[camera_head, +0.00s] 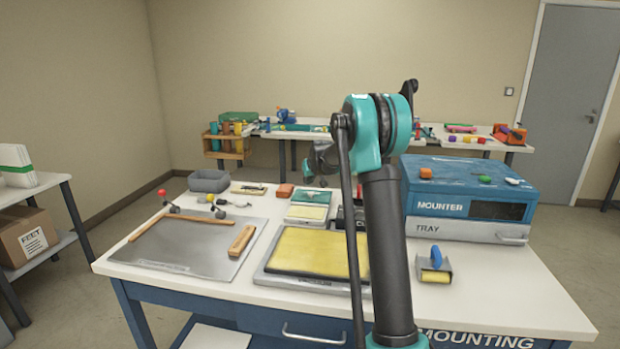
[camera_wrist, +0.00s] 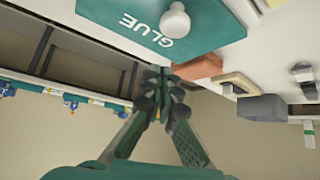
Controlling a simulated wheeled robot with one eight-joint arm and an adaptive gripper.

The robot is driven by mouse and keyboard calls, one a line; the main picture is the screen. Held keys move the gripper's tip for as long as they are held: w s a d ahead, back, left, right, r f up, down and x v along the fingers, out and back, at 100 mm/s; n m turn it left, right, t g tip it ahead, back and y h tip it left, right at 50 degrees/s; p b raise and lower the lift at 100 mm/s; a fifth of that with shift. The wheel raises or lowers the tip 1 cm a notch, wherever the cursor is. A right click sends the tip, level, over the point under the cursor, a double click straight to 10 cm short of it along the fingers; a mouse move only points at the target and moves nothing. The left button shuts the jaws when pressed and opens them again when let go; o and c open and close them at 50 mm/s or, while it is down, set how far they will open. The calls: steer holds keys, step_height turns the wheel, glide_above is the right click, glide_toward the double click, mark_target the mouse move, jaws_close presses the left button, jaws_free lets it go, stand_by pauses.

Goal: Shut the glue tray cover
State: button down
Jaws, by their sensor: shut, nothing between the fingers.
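The glue tray (camera_head: 307,213) stands near the middle of the bench in the head view. Its teal cover (camera_head: 316,197) shows at the back part, with a pale yellow area bare in front of it. In the wrist view the teal cover (camera_wrist: 160,22), marked GLUE, has a white knob (camera_wrist: 174,20) and fills the top middle. My gripper (camera_wrist: 160,82) is shut and empty, with its fingertips near the cover's edge in the picture; I cannot tell the gap in depth. In the head view my gripper (camera_head: 322,158) is small and dark, partly behind my arm, above the tray's back end.
An orange block (camera_head: 285,190) lies close to the tray, with a grey bin (camera_head: 209,181) farther left. A yellow plate (camera_head: 312,251) lies in front. The blue mounter (camera_head: 450,195) stands to the right. A metal sheet (camera_head: 185,245) covers the left of the bench.

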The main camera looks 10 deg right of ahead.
steer(key=shift+w+f, duration=0.3)
steer(key=shift+f, duration=0.15)
steer(key=shift+s+d+f, duration=0.15)
steer(key=shift+s+f, duration=0.05)
steer(key=shift+s, duration=0.8)
steer(key=shift+s+d+f, duration=0.1)
steer(key=shift+s+f, duration=0.05)
steer(key=shift+s, duration=0.8)
steer(key=s+a, duration=0.1)
steer(key=s, duration=0.3)
steer(key=s+a, duration=0.1)
steer(key=s, duration=0.2)
steer(key=s+a, duration=0.2)
steer(key=s, duration=0.2)
steer(key=shift+s, duration=0.75)
steer(key=shift+f, duration=0.1)
